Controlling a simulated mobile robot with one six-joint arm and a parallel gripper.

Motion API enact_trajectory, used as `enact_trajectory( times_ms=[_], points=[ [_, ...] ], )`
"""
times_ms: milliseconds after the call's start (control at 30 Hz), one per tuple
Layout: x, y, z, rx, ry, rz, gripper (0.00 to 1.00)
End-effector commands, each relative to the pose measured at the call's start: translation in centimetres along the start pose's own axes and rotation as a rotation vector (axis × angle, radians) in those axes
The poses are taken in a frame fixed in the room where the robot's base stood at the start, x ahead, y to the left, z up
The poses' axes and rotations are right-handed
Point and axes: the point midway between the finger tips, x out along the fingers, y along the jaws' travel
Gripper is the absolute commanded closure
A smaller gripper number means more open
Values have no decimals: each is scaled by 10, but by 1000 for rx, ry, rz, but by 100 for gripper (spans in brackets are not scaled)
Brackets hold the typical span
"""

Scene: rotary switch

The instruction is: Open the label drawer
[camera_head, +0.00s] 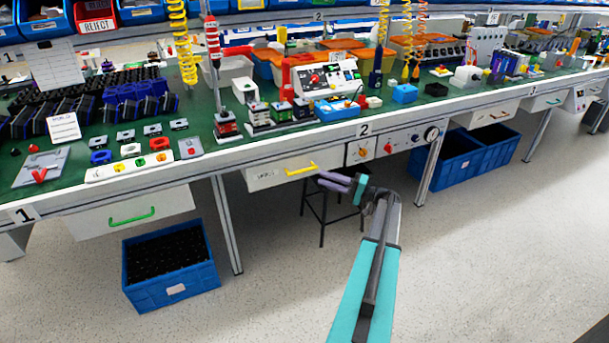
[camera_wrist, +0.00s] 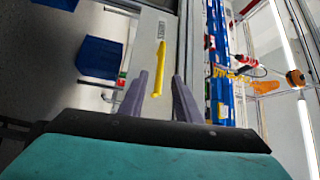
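The label drawer (camera_head: 268,174) is a white drawer front under the bench at station 2, with small dark lettering and a yellow bar handle (camera_head: 301,169). It looks shut. In the wrist view, the drawer front (camera_wrist: 150,38) and its yellow handle (camera_wrist: 160,65) lie ahead. My gripper (camera_head: 321,181) is near the right end of the handle. Its two grey-purple fingers are apart, and the gap between them (camera_wrist: 160,75) looks empty of anything held. The handle appears between the fingertips in the wrist view; I cannot tell whether they reach around it.
A panel with knobs and a gauge (camera_head: 398,143) is right of the drawer. A drawer with a green handle (camera_head: 131,216) is at left. Blue crates (camera_head: 171,266) stand on the floor, and a dark stool (camera_head: 322,211) is under the bench. The front floor is clear.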

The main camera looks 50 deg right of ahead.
Motion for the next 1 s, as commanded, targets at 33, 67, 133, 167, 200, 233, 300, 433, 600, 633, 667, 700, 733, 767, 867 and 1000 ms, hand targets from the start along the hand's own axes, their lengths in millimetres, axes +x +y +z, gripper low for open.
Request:
enact_trajectory(
  times_ms=[33,67,133,167,200,233,300,433,600,633,667,700,733,767,867,1000],
  points=[
    [8,0,0,0,-1,0,70],
    [13,0,0,0,-1,0,70],
    [23,0,0,0,-2,-1,70],
    [27,0,0,0,-2,-1,70],
    [33,0,0,0,-1,-1,70],
    [37,0,0,0,0,-1,70],
    [48,0,0,0,-2,-1,70],
    [64,0,0,0,0,0,70],
    [78,0,0,0,0,0,70],
    [80,0,0,0,0,0,70],
    [81,0,0,0,1,0,70],
    [82,0,0,0,1,0,70],
    [83,0,0,0,1,0,70],
    [84,0,0,0,1,0,70],
    [84,0,0,0,1,0,70],
    [84,0,0,0,1,0,70]
  ],
)
